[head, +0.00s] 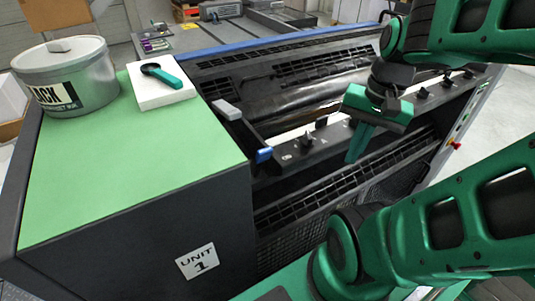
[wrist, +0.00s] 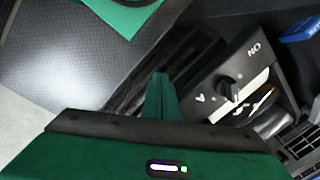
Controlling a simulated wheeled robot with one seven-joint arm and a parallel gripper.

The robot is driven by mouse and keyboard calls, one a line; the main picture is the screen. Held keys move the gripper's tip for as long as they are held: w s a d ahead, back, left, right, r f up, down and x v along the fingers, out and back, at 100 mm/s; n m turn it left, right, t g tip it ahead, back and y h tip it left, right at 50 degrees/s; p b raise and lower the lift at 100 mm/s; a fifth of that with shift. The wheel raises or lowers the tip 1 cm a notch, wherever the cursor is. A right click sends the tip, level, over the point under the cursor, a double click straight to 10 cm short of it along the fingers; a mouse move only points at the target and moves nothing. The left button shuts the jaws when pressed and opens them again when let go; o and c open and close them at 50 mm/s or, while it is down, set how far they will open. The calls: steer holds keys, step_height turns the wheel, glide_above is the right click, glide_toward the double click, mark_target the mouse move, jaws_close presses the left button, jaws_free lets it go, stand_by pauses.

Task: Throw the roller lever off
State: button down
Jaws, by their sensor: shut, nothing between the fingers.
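A printing unit marked "UNIT 1" carries a dark control rail (head: 340,131) with several small black levers or knobs. One black lever (head: 306,138) stands near the rail's left end; which of them is the roller lever I cannot tell. In the wrist view a black lever (wrist: 230,88) sits on a dark plate, with lettering that reads like "ON" beside it. My gripper (head: 358,148) is shut and empty, fingers pointing down over the rail, right of its left levers. In the wrist view its fingertips (wrist: 160,80) are together, left of the lever and apart from it in the picture.
Black grilles (head: 335,185) lie below.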

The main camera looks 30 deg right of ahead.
steer(key=s+d+r+m+t, duration=0.1)
steer(key=d+r+m+t, duration=0.2)
steer(key=m, duration=0.9)
steer(key=s+d+r+m+t, duration=0.2)
steer(key=d+r+m, duration=0.4)
steer(key=m, duration=0.6)
steer(key=d+t, duration=0.1)
steer(key=d, duration=0.1)
steer(key=shift+s+d+r, duration=0.25)
steer(key=shift+d+r, duration=0.1)
steer(key=shift+r, duration=0.05)
